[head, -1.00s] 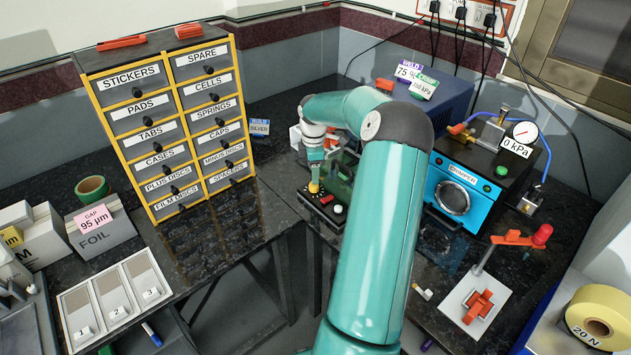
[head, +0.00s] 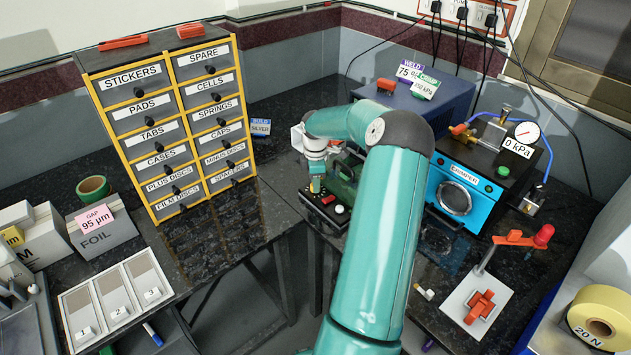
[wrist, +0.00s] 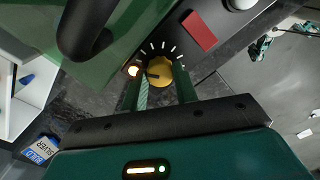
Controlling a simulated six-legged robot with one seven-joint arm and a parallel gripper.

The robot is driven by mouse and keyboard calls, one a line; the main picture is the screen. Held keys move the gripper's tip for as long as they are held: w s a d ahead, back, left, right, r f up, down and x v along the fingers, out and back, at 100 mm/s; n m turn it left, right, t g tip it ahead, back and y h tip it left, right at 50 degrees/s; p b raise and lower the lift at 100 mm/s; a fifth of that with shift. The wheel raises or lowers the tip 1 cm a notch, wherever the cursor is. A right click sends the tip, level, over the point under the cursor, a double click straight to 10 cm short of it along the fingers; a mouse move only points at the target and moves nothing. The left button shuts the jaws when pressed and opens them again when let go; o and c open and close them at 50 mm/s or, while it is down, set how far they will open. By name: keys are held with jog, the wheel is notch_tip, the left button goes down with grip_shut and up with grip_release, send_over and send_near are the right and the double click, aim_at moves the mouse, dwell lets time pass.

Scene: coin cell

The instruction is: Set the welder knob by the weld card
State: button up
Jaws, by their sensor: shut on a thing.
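The welder (head: 346,180) is a dark green machine with a black front panel. Its yellow knob (wrist: 158,70) shows in the wrist view, with a dark pointer and white tick marks on the panel along its far side. My gripper (wrist: 163,84) is shut on the knob, one green finger at each side. In the head view my gripper (head: 316,186) comes down over the panel and hides the knob. The weld card (head: 411,70) stands at the back on the blue box and reads 75 %.
The blue crimper (head: 463,190) stands to the right, the labelled drawer cabinet (head: 147,77) to the left.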

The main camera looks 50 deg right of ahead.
jog(key=shift+m, duration=0.3)
jog(key=m, duration=0.9)
jog(key=shift+m, duration=0.4)
jog(key=m, duration=0.9)
jog(key=shift+m, duration=0.3)
jog(key=o, duration=1)
jog(key=shift+a, duration=0.1)
